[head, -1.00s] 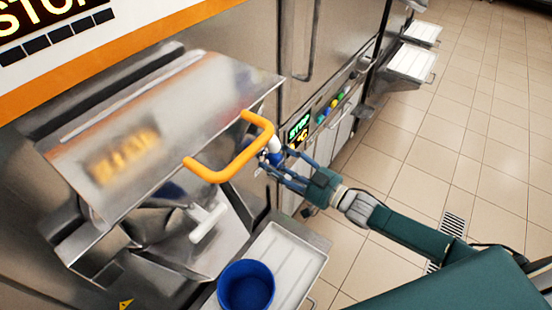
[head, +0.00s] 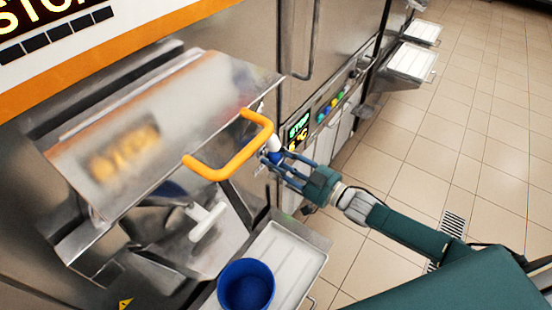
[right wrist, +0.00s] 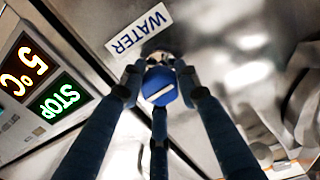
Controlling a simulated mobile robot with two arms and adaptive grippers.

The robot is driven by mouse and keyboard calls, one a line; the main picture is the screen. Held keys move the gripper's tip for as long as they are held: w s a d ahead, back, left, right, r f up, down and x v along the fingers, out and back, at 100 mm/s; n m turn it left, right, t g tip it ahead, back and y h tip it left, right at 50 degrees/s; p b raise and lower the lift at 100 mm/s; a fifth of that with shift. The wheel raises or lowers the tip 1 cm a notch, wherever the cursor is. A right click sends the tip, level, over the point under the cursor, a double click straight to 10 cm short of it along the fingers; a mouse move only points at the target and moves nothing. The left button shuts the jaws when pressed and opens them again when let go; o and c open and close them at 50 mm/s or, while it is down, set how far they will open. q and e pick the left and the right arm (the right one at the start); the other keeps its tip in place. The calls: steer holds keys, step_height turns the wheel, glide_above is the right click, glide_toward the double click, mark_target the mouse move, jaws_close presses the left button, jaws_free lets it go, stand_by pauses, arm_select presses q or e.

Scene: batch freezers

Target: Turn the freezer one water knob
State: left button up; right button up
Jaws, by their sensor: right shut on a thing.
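The water knob (right wrist: 160,86) is a round blue knob with a white bar, below a white WATER label (right wrist: 139,31) in the right wrist view. My right gripper (right wrist: 158,92) has its blue fingers closed around the knob. In the head view my right gripper (head: 275,160) reaches in from the right to the steel front of the near freezer, beside the orange handle (head: 232,150). The knob is mostly hidden by the fingers there. My left gripper is not in view.
A white tray (head: 302,262) with a blue bucket (head: 246,285) stands below the freezer front. A lit display (right wrist: 52,97) reads STOP and 5°C. Further freezers with white trays (head: 411,61) line the right. The tiled floor (head: 480,130) is clear.

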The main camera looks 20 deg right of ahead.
steer(key=n, duration=0.2)
steer(key=n+b, duration=0.1)
steer(key=n, duration=0.3)
steer(key=shift+s+f, duration=0.1)
steer(key=shift+f, duration=0.3)
steer(key=n+b, duration=0.2)
steer(key=n, duration=0.3)
steer(key=shift+d+n+y, duration=0.1)
steer(key=shift+n+y, duration=0.2)
steer(key=shift+n, duration=0.1)
steer(key=o, duration=1.1)
steer(key=shift+o, duration=0.4)
steer(key=shift+r, duration=0.15)
